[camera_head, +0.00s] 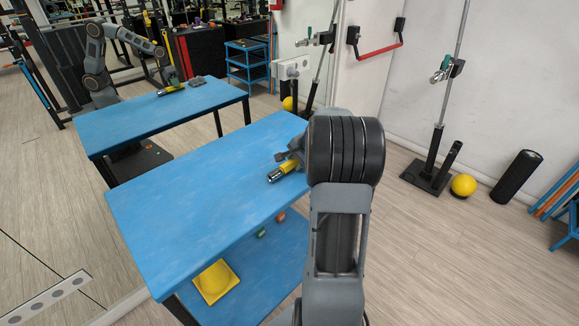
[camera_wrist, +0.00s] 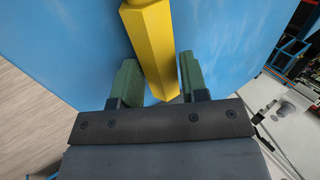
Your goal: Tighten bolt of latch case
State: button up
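A yellow-handled tool (camera_head: 286,167) with a dark and shiny end lies on the blue table near its right edge. In the wrist view its yellow handle (camera_wrist: 150,45) runs down between the green fingers of my gripper (camera_wrist: 157,82). The fingers are apart, with a gap at the handle's left side; the handle is close to the right finger. In the head view my arm partly hides the gripper. A red push bar (camera_head: 379,49) with black end cases (camera_head: 352,36) is on the white door. I cannot make out a bolt on it.
The blue table top (camera_head: 190,205) is otherwise clear. A yellow object (camera_head: 215,281) and small blocks lie on its lower shelf. A metal stand (camera_head: 430,165), yellow ball (camera_head: 463,185) and black roller (camera_head: 516,177) stand by the wall. A mirror at left repeats the table and arm.

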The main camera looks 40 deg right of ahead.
jog(key=shift+a+f, duration=0.1)
jog(key=shift+f, duration=0.3)
jog(key=c, duration=0.6)
jog(key=shift+r, duration=0.15)
